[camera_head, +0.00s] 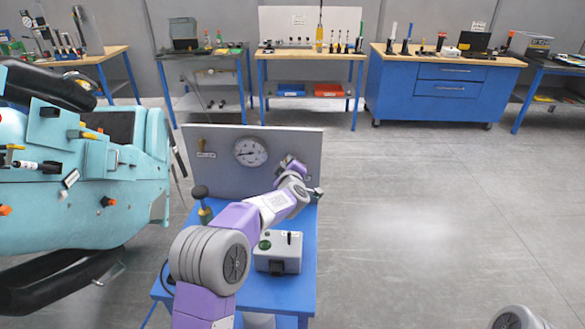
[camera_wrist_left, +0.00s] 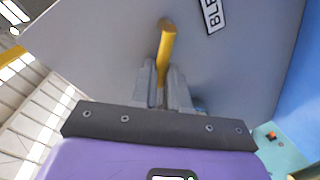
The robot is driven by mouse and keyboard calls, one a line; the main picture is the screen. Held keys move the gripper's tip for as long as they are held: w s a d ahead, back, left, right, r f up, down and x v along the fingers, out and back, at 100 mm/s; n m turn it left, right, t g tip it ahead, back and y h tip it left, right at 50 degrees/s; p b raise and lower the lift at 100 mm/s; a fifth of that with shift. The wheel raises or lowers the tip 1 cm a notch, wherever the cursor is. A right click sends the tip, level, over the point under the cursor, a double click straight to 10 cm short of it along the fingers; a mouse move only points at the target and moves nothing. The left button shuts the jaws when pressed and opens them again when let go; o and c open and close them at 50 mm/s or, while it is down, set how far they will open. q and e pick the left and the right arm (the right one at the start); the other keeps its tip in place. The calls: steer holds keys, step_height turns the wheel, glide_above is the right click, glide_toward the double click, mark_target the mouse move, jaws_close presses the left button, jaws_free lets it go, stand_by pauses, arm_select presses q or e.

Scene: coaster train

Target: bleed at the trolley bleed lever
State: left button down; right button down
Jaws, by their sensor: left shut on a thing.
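A blue trolley (camera_head: 292,300) stands in front of me with an upright grey panel (camera_head: 225,180) that carries a round gauge (camera_head: 250,152). In the left wrist view, the yellow bleed lever (camera_wrist_left: 167,42) sticks out from the panel (camera_wrist_left: 115,40) beside a partly cut-off label (camera_wrist_left: 212,14) reading "BLE". My left gripper (camera_wrist_left: 161,85) is shut on the lever, whose lower part lies between the fingers. My right gripper is not in view.
A grey box with buttons (camera_head: 278,252) and a black-knobbed handle (camera_head: 201,193) stand on the trolley. A turquoise coaster car (camera_head: 80,200) is close on the left. Workbenches (camera_head: 445,85) line the back wall. The floor on the right is clear.

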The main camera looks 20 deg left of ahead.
arm_select(q)
steer(key=shift+s+a+f+n+h+b, duration=0.15)
steer(key=shift+f+n+h+b, duration=0.3)
steer(key=shift+n+b, duration=0.6)
steer(key=shift+w+a+f+n+h+b, duration=0.1)
steer(key=shift+a+f+n+h+b, duration=0.3)
steer(key=shift+n+b, duration=0.65)
steer(key=shift+s+a+f+n+h+b, duration=0.15)
steer(key=shift+f+n+b, duration=0.45)
steer(key=shift+n+b, duration=0.45)
steer(key=shift+d, duration=0.1)
steer(key=shift+w, duration=0.1)
steer(key=c, duration=1.1)
jaws_free()
steer(key=shift+c, duration=0.2)
steer(key=shift+r, duration=0.1)
steer(key=v, duration=0.7)
steer(key=shift+s, duration=0.35)
steer(key=shift+d, duration=0.1)
